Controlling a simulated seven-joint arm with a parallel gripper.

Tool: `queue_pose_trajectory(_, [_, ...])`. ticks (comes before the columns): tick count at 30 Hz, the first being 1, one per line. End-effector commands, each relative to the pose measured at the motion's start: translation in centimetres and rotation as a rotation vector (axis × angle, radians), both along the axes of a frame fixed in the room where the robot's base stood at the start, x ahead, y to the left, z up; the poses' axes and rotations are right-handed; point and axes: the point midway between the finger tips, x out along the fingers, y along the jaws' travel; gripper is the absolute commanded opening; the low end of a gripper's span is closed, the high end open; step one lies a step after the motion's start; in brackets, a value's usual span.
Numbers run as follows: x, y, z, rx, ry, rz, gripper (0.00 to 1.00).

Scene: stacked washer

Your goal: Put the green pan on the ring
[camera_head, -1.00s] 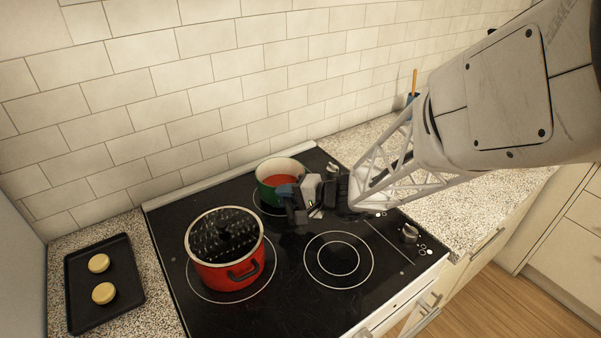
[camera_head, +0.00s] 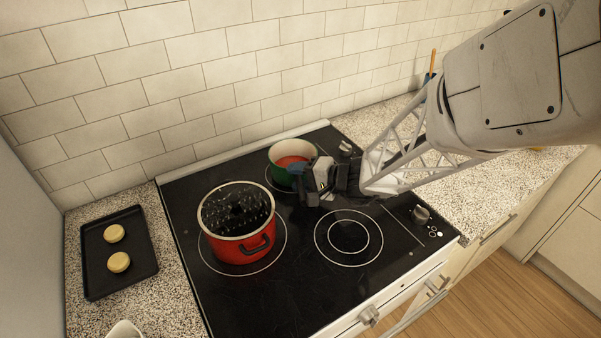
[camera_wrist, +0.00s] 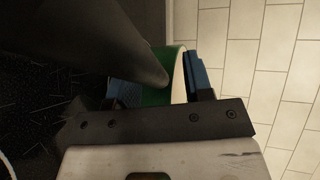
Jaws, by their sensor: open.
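The green pan (camera_head: 278,174) has a cream inside with something orange-red in it. It stands upright on a back burner ring of the black stove. My gripper (camera_head: 300,177) is at the pan's right front side, with its blue fingers open. In the wrist view, part of the green wall (camera_wrist: 154,97) and the pale rim show between the fingers (camera_wrist: 162,85). A dark tapered shape (camera_wrist: 120,40), perhaps the pan's handle, crosses in front of the wall. I cannot tell whether the fingers touch the pan. An empty double ring (camera_head: 349,237) lies at front right.
A red pot (camera_head: 243,247) with a dark lid stands on the front left ring. A black tray (camera_head: 96,272) with two round yellow pieces lies on the left counter. The tiled wall (camera_head: 130,90) is close behind the stove.

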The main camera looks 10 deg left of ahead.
Motion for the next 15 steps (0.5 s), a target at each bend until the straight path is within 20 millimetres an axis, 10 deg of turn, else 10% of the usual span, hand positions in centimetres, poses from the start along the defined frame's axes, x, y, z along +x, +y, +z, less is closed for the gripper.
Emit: queue_pose_trajectory(15, [-0.2,-1.6,0.8,0.0,0.0,-0.002,0.47])
